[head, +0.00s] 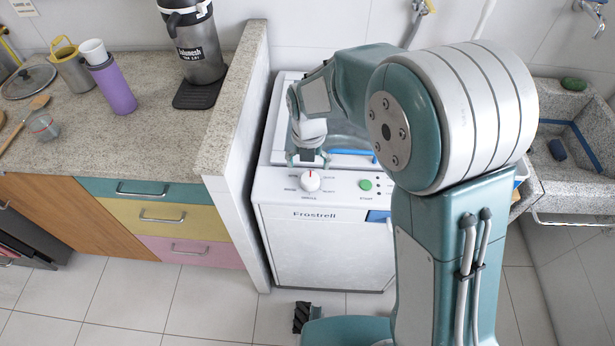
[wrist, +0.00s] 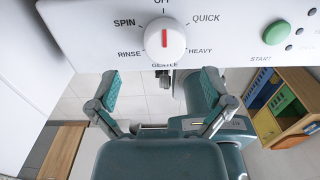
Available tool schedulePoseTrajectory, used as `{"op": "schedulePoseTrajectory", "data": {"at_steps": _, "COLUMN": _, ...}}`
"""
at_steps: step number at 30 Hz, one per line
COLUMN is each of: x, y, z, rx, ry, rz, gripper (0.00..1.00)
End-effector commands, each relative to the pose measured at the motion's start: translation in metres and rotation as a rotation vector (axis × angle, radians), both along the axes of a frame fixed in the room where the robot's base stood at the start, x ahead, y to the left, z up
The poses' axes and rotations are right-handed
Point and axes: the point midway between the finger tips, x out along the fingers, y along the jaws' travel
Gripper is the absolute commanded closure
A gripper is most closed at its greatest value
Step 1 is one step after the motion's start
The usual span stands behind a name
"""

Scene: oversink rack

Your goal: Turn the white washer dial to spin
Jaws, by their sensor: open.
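The white washer dial (head: 310,182) sits on the front panel of the white washer (head: 330,245). In the wrist view the dial (wrist: 164,41) is at top centre. Its red mark stands straight up, toward OFF. SPIN is printed at its upper left, with RINSE below that. My gripper (head: 307,159) is just behind and above the dial in the head view. In the wrist view my gripper (wrist: 160,88) is open and empty, its two fingers spread wide below the dial. The fingers are apart from the dial.
A green start button (head: 365,184) is right of the dial on the panel. A counter wall (head: 237,120) stands close on the washer's left, with a granite counter (head: 150,135) beyond it. A stone sink (head: 570,180) is at right.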

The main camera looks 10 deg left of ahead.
Motion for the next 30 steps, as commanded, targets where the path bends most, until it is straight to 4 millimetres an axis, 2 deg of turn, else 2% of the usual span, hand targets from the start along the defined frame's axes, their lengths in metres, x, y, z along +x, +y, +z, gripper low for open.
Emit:
{"op": "schedulePoseTrajectory", "data": {"at_steps": 3, "x": -0.001, "y": -0.002, "z": -0.023, "rx": 0.0, "ry": 0.003, "rz": -0.002, "gripper": 0.0}}
{"op": "schedulePoseTrajectory", "data": {"at_steps": 9, "x": 0.0, "y": 0.001, "z": -0.048, "rx": -0.002, "ry": 0.001, "rz": -0.002, "gripper": 0.0}}
{"op": "schedulePoseTrajectory", "data": {"at_steps": 20, "x": 0.0, "y": 0.001, "z": -0.054, "rx": 0.0, "ry": -0.001, "rz": -0.002, "gripper": 0.0}}
{"op": "schedulePoseTrajectory", "data": {"at_steps": 23, "x": 0.0, "y": 0.0, "z": -0.054, "rx": 0.001, "ry": -0.001, "rz": -0.002, "gripper": 0.4}}
{"op": "schedulePoseTrajectory", "data": {"at_steps": 24, "x": 0.0, "y": 0.0, "z": -0.054, "rx": 0.001, "ry": -0.001, "rz": -0.003, "gripper": 0.58}}
{"op": "schedulePoseTrajectory", "data": {"at_steps": 25, "x": 0.0, "y": 0.0, "z": -0.054, "rx": 0.001, "ry": -0.001, "rz": -0.003, "gripper": 0.71}}
{"op": "schedulePoseTrajectory", "data": {"at_steps": 26, "x": 0.0, "y": 0.0, "z": -0.054, "rx": 0.001, "ry": -0.001, "rz": -0.003, "gripper": 0.79}}
{"op": "schedulePoseTrajectory", "data": {"at_steps": 30, "x": 0.0, "y": 0.001, "z": -0.055, "rx": -0.001, "ry": 0.0, "rz": -0.003, "gripper": 0.79}}
